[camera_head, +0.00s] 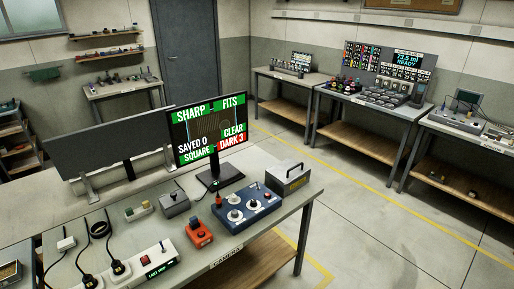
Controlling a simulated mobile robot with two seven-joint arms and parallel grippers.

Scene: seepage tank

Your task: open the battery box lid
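A dark grey box (288,179) with a carrying handle on top stands at the far right end of the near bench (295,203). It looks like the battery box; a yellowish marking shows on its front, too small to read. Its top looks shut. Neither of my grippers is in view, and nothing of mine touches the box.
A blue unit with white dials (247,204) stands just left of the box, with an orange device (199,233) beside it. Behind are a lit monitor (209,131) and a dark panel (110,145). Floor (355,225) right of the bench is clear; more benches line the back wall.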

